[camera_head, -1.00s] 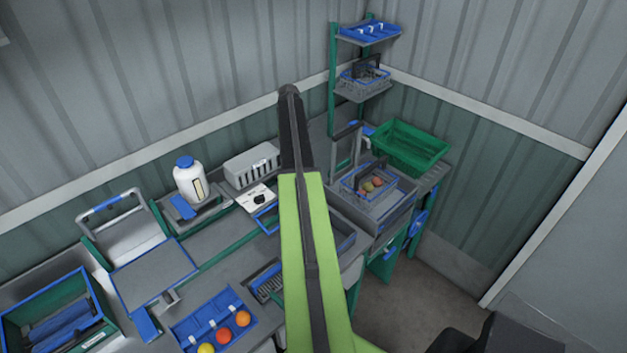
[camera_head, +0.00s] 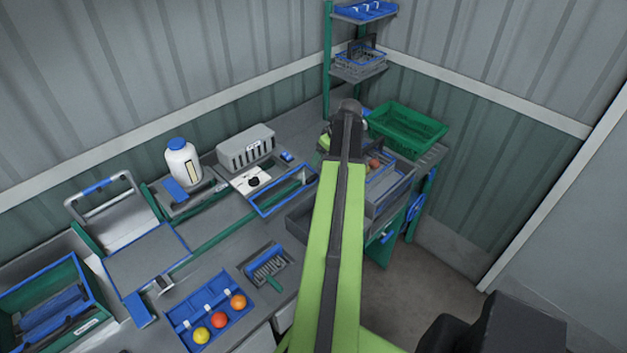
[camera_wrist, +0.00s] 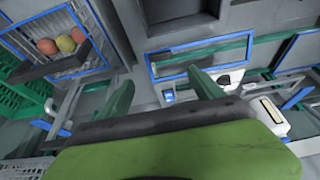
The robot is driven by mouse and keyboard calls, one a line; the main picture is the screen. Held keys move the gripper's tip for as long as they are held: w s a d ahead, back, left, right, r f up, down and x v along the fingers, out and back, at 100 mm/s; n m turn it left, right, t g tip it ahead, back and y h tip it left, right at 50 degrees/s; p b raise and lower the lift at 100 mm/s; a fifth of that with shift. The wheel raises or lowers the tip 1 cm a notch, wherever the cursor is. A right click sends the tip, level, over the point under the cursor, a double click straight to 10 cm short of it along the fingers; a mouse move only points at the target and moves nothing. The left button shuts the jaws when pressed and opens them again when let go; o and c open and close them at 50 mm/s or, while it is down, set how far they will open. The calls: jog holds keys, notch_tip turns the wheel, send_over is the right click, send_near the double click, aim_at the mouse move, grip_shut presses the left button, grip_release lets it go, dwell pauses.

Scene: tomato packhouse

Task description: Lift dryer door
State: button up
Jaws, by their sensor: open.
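My gripper (camera_wrist: 163,92) is open and empty in the wrist view, its two green fingers apart above the bench. In the head view it is mostly hidden by my arm, close to the grey unit with the tomato basket (camera_head: 382,170). That basket has a blue rim and shows at the upper left of the wrist view, with a dark bar along its near edge. A blue-rimmed frame (camera_head: 283,190) lies beside a white knob panel (camera_head: 252,181) and a vented grey box (camera_head: 246,147). I cannot tell for sure which part is the dryer door.
A green crate (camera_head: 407,130) stands behind the basket, below a shelf rack (camera_head: 359,73). A white bottle (camera_head: 183,162), a grey board (camera_head: 148,258), a brush (camera_head: 268,265) and a blue tray (camera_head: 212,309) with coloured balls occupy the bench to the left.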

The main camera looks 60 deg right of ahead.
aim_at(313, 177)
jog(key=b+x, duration=1.2)
jog(key=x, duration=0.3)
jog(key=shift+w, duration=0.1)
jog(key=shift+r, duration=0.1)
jog(key=shift+c, duration=0.5)
grip_shut()
